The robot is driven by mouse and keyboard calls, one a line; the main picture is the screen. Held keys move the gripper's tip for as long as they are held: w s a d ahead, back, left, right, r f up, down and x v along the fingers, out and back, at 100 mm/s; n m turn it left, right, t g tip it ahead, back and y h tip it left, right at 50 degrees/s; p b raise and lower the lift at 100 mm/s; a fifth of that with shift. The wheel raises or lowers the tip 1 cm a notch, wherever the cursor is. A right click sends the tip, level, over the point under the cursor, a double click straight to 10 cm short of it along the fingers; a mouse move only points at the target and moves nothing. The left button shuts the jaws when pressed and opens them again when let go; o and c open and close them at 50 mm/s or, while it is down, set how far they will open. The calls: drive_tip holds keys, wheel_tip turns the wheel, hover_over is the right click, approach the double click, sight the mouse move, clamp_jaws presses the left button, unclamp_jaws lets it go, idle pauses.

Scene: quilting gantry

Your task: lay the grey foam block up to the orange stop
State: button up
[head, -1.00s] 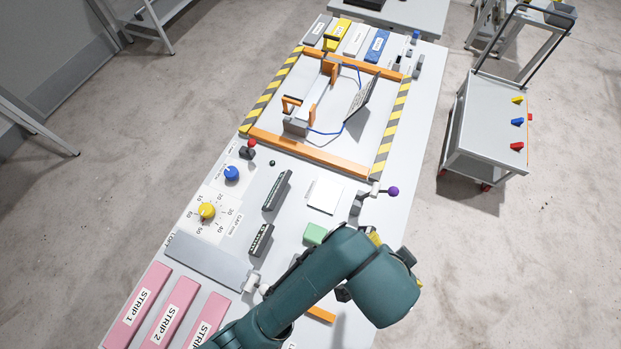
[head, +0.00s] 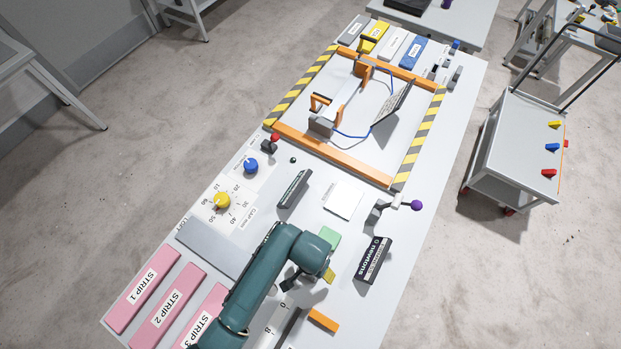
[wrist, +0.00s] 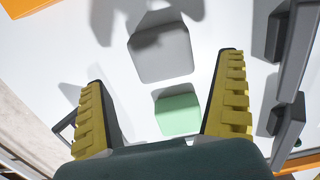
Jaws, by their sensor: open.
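A grey rounded block (wrist: 162,54), which looks like the grey foam block, lies on the white bench top in the wrist view. It is just beyond the fingertips and between their lines. My arm hides it in the head view. My gripper (wrist: 164,72) is open and empty, with a yellow ribbed finger on each side; in the head view the gripper (head: 309,279) shows partly below my arm. A short orange bar (head: 323,320), apparently the orange stop, lies near the front of the bench. An orange piece (wrist: 22,6) shows at the wrist view's top left corner.
A green block (head: 330,236) sits beside the grey one, also in the wrist view (wrist: 178,115). A black newtons display (head: 373,260) stands to the right. A dark labelled piece (head: 283,327) stands left of the orange bar. Pink strips (head: 142,301) lie front left.

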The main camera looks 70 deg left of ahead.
wheel_tip(320, 180, down, 5)
drive_tip(key=shift+s+r, duration=0.1)
drive_tip(key=shift+s, duration=0.05)
drive_tip(key=c, duration=0.8)
wheel_tip(320, 180, up, 10)
drive_tip(key=shift+a+r+p, duration=0.1)
drive_tip(key=shift+p, duration=0.3)
